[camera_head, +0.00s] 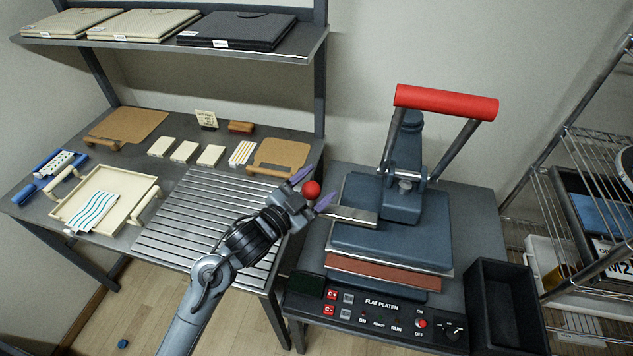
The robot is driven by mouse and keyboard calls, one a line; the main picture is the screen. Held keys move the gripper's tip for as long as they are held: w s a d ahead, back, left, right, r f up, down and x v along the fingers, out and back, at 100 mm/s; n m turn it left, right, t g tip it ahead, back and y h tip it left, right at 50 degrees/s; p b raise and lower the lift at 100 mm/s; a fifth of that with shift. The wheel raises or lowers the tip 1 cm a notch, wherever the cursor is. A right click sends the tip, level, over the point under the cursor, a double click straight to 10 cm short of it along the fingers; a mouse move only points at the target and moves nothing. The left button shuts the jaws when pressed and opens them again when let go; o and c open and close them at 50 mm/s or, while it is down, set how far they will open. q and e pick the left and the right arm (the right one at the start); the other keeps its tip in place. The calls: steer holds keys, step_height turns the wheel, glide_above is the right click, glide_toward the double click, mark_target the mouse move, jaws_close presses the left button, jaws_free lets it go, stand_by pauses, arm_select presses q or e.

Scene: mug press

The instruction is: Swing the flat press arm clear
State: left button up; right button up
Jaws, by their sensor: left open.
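The flat press (395,248) stands on the right-hand table, its dark upper plate above a reddish-brown layer (385,277). Its red lever handle (445,102) is raised high on two grey bars. A short metal bar (352,216) sticks out from the left of the upper plate, towards a red ball knob (311,189). My left gripper (312,190) is open, with its purple-tipped fingers on either side of the knob. I cannot tell whether they touch it. My right gripper is not in view.
A control panel (378,312) fronts the press, with a black bin (503,308) to its right. A wire rack (595,190) stands at far right. A slatted board (200,225) and cream tray (103,205) lie on the left bench, under a shelf (160,46).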

arm_select(q)
steer(key=shift+w+d, duration=0.15)
jaws_close()
stand_by(0.4)
steer(key=shift+d, duration=0.1)
